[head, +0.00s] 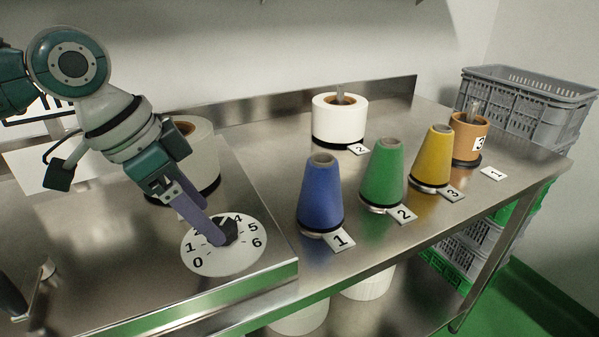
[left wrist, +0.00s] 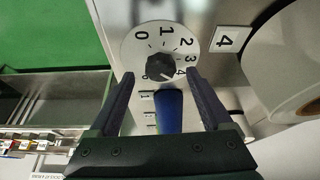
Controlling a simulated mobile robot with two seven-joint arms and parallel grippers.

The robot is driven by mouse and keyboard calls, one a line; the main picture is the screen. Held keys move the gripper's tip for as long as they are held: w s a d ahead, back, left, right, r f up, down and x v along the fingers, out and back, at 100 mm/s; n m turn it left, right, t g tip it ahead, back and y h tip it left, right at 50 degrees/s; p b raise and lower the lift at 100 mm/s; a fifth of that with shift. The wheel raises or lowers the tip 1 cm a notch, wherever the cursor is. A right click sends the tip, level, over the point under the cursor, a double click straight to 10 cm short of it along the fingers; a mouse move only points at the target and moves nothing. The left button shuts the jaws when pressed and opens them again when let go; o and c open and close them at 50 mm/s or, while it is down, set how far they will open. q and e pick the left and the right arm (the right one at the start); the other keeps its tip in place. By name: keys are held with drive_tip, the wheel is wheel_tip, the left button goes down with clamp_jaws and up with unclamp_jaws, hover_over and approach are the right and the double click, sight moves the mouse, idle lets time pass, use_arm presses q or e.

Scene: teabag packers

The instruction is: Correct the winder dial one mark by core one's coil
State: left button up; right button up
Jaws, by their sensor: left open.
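The winder dial (head: 218,262) is a white disc with numbers 0 to 6 and a black knob (head: 230,230) at its centre. My left gripper (head: 222,238) reaches down over it in the head view, covering some numbers. In the left wrist view its open fingers (left wrist: 163,90) stand on either side of the knob (left wrist: 160,67); I cannot tell whether they touch it. The dial (left wrist: 135,53) shows there too; which mark the knob points to is unclear. A brown coil (head: 465,152) marked 3 stands by tag 1 (head: 493,174). My right gripper is out of view.
Blue (head: 321,195), green (head: 381,175) and yellow (head: 432,160) cones stand along the front, tagged 1, 2 and 3. A white coil (head: 330,122) by tag 2 stands behind them. Another pale coil (head: 208,165) stands behind my gripper. Grey crates (head: 535,110) are at the right.

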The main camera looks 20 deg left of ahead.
use_arm(q)
drive_tip(key=shift+x, duration=1.3)
clamp_jaws()
